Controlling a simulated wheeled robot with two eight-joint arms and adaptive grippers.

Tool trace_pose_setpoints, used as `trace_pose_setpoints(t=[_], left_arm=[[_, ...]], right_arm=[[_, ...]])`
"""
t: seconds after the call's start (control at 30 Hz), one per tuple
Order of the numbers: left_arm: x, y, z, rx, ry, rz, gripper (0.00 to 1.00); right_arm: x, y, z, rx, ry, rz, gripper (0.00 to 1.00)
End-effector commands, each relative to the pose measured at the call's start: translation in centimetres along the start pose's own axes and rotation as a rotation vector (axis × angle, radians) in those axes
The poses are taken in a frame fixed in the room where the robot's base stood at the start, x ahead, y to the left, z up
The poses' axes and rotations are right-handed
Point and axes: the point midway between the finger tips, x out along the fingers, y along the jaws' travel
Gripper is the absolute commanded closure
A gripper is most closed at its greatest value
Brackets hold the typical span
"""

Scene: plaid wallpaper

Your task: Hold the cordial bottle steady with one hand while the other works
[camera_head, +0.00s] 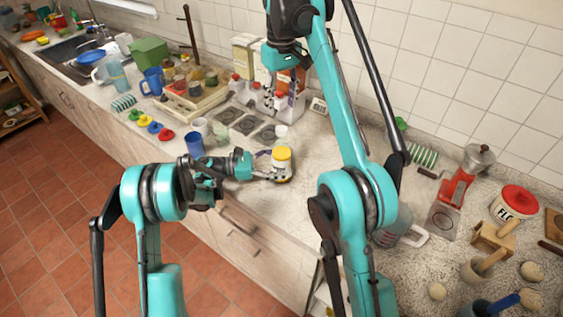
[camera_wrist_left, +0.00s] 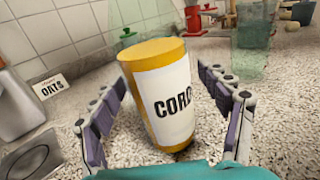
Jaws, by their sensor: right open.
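The cordial bottle (camera_head: 281,160) is a short orange-yellow cylinder with a white label, standing on the speckled counter. In the left wrist view the bottle (camera_wrist_left: 165,95) shows part of its label, reading "CORD". My left gripper (camera_head: 270,176) reaches it from the left, low near the counter. In the left wrist view its two fingers (camera_wrist_left: 165,108) are open on either side of the bottle, with narrow gaps visible. My right gripper (camera_head: 283,103) points down, open, above the back of the counter near the cartons, beyond the bottle. Whether anything is between its fingers is hard to see.
A blue cup (camera_head: 194,143) and white cups stand left of the bottle. Dark square plates (camera_head: 243,123) lie behind it. Cartons (camera_head: 248,57) stand by the wall. An "OATS" card (camera_wrist_left: 52,88) stands on the counter. A red coffee maker (camera_head: 458,185) and flour canister (camera_head: 513,205) are at right.

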Motion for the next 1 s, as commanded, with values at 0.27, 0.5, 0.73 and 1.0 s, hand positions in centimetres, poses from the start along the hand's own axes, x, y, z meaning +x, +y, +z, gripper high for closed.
trace_pose_setpoints(t=[0.27,0.5,0.73,1.0], left_arm=[[-0.02,0.01,0.01,0.0,0.0,0.0,0.97],[-0.02,0.01,0.01,0.0,0.0,0.0,1.0],[-0.02,0.01,0.02,0.0,0.0,0.0,1.0],[-0.02,0.01,0.02,0.0,0.0,0.0,1.0]], right_arm=[[0.0,0.0,0.0,0.0,0.0,0.0,0.55],[0.0,0.0,0.0,0.024,0.0,0.0,0.55],[0.0,0.01,0.01,0.346,0.0,0.0,0.55],[0.01,0.04,0.03,1.018,0.0,0.0,0.55]])
